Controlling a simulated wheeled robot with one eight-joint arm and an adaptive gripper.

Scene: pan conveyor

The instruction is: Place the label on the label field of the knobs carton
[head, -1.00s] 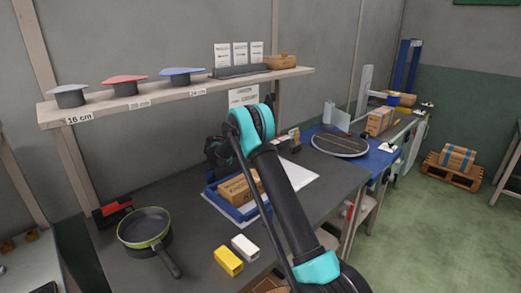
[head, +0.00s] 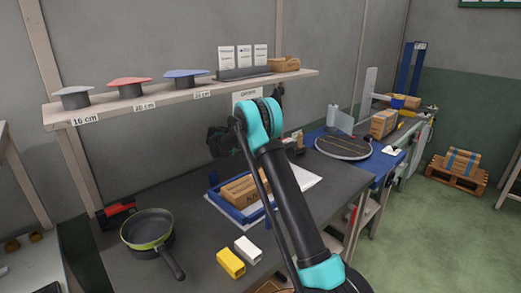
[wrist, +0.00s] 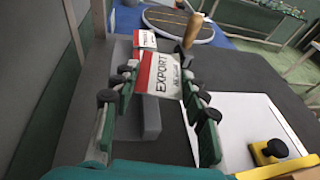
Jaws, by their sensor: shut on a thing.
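A white label with a red band and the word EXPORT (wrist: 160,76) is between the fingertips of my gripper (wrist: 163,88) in the wrist view. The gripper is shut on it and holds it above the grey table. The brown knobs carton (head: 240,189) sits in a blue tray (head: 217,203) in the head view, its print too small to read fully. My arm stands in front of part of the tray. Only a brown edge at the lower right of the wrist view may be the carton, and its label field cannot be made out.
A second red-and-white label (wrist: 145,40) and a wooden handle (wrist: 193,30) are beyond the gripper. A pan (head: 148,230), a yellow block (head: 231,262) and a white block (head: 248,249) stand on the table. A shelf (head: 190,98) with lids hangs above.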

